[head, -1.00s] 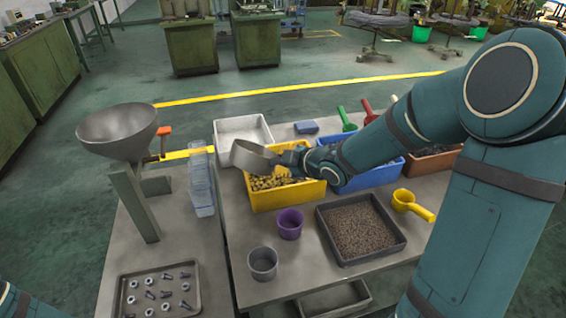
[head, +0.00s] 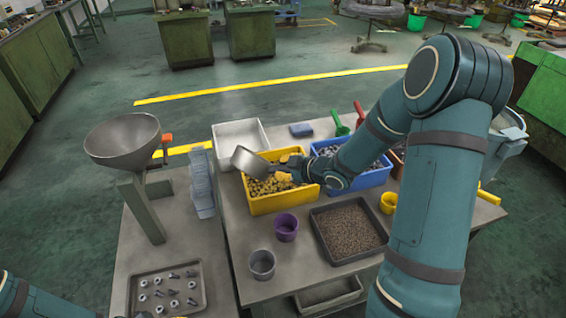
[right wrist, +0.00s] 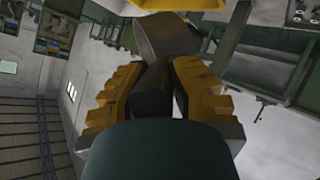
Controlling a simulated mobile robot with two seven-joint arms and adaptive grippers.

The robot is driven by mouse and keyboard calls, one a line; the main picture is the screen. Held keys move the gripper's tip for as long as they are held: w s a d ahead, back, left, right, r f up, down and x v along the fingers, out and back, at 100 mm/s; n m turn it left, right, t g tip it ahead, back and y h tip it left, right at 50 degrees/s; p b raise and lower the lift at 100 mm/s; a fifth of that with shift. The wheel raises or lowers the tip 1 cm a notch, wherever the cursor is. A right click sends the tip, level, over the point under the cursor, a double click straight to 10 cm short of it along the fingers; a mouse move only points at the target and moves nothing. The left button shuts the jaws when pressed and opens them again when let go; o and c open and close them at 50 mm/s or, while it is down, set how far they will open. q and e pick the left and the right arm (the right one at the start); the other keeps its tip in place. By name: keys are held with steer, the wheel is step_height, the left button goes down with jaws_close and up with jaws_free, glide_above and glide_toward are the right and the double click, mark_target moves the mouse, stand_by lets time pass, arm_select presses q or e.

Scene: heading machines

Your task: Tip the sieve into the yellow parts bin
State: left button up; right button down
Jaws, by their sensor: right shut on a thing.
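The sieve (head: 250,163), a round grey metal pan, is held tilted over the left back part of the yellow parts bin (head: 278,204). The bin stands on the table and holds yellowish small parts. My right gripper (head: 284,166) is shut on the sieve's handle above the bin. In the right wrist view its yellow fingers (right wrist: 158,88) close around the dark handle, with the sieve (right wrist: 165,38) beyond. The sieve's inside is hard to make out. Only a piece of my left arm shows at the lower left of the head view; its gripper is out of frame.
A white bin (head: 238,133) stands behind, and a blue bin (head: 362,180) right of the yellow one. A purple cup (head: 286,228), a grey cup (head: 262,264) and a dark tray (head: 346,258) of brown bits are in front. A metal funnel (head: 124,142) stands left.

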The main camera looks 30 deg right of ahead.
steer(key=shift+w+d+m+y+p, duration=0.2)
steer(key=shift+d+m+y+p, duration=0.3)
steer(key=shift+p, duration=1.4)
steer(key=shift+w+d+f+m+y+p, duration=0.25)
steer(key=shift+d+f+m+y+p, duration=0.5)
steer(key=shift+p, duration=0.6)
steer(key=shift+w+d+f+m+y+p, duration=0.2)
steer(key=shift+d+f+m+y+p, duration=0.2)
steer(key=shift+d+m+y+p, duration=0.75)
steer(key=shift+a+h, duration=0.15)
steer(key=shift+h, duration=0.15)
